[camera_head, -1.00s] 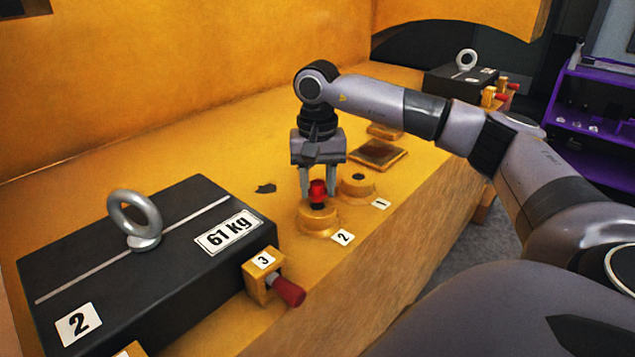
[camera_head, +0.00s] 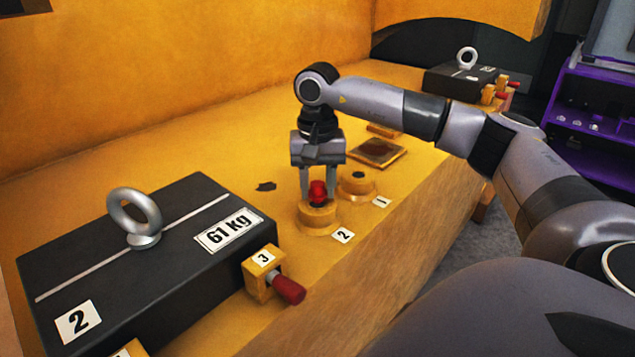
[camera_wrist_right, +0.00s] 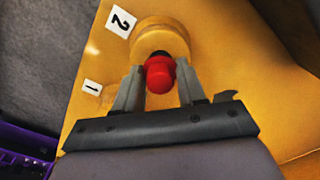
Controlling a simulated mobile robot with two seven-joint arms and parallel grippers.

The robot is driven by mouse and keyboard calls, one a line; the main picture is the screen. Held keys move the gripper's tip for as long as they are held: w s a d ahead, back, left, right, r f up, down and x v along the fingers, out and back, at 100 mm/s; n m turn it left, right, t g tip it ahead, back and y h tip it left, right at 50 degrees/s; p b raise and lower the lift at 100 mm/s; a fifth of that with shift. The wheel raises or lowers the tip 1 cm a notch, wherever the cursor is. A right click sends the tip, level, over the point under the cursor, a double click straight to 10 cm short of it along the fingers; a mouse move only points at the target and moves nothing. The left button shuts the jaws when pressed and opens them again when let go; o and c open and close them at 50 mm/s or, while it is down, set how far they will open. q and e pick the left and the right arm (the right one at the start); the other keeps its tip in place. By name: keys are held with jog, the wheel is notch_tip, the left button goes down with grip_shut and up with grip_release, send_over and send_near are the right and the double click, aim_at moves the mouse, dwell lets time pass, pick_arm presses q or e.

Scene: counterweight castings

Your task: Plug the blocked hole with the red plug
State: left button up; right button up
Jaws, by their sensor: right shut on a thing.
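The red plug (camera_head: 318,192) is between the fingers of my right gripper (camera_head: 318,196), over the yellow round boss beside label 2 (camera_head: 318,216). My right gripper is shut on the plug and points down. In the right wrist view the red plug (camera_wrist_right: 160,75) sits between the fingertips, in front of the boss (camera_wrist_right: 160,38), and a dark spot shows at its far edge. Whether the plug is inside the hole is hidden. A second boss (camera_head: 357,184), beside label 1, has a dark top. My left gripper is not in view.
A black 61 kg casting (camera_head: 150,262) with a ring stands at the front left, with a red-handled pin (camera_head: 288,289) in block 3. Another black casting (camera_head: 455,80) stands at the far end. A square plate (camera_head: 379,152) lies behind the bosses. The yellow surface on the left is mostly clear.

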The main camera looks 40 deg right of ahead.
aim_at(317, 183)
jog(key=shift+f+b, duration=0.45)
jog(key=shift+f, duration=0.3)
jog(key=o, duration=1.1)
jog(key=shift+r, duration=3.6)
